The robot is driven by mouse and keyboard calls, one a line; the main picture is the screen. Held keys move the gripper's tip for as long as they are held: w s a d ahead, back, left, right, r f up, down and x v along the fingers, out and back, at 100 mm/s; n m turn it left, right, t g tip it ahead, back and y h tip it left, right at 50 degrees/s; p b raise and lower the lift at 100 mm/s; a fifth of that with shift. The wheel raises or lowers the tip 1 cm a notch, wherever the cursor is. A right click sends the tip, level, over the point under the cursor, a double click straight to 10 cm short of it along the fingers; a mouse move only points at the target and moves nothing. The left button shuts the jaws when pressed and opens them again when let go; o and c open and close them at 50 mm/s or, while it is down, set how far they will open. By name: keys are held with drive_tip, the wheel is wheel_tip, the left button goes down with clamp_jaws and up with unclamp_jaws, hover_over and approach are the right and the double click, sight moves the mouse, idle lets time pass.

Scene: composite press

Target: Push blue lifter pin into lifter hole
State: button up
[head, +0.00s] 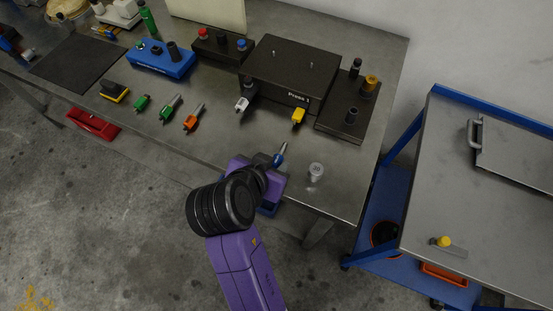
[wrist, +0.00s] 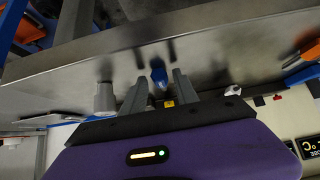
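The blue lifter pin (head: 279,155), with a thin silver tip, is at the front of the steel table. My gripper (head: 272,165) is low over the table's front edge, at the pin's blue end. In the wrist view the pin's blue part (wrist: 158,72) shows between the tips of my gripper (wrist: 160,78). The fingers look apart, with gaps beside the pin; no firm grip is visible. The black press (head: 292,69), labelled Press 1, stands behind. I cannot make out which opening is the lifter hole.
A white cylinder (head: 316,172) stands close right of my gripper. An orange pin (head: 193,117) and green ones lie to the left. A yellow-ended part (head: 298,117) is before the press. A blue block (head: 162,62) stands back left. A blue-framed cart (head: 480,190) is at right.

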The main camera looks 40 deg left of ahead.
clamp_jaws()
drive_tip(key=shift+r+p, duration=0.55)
drive_tip(key=shift+p, duration=0.1)
idle(0.7)
drive_tip(key=shift+r+p, duration=2.2)
drive_tip(key=shift+r, duration=0.2)
drive_tip(key=c, duration=0.6)
unclamp_jaws()
clamp_jaws()
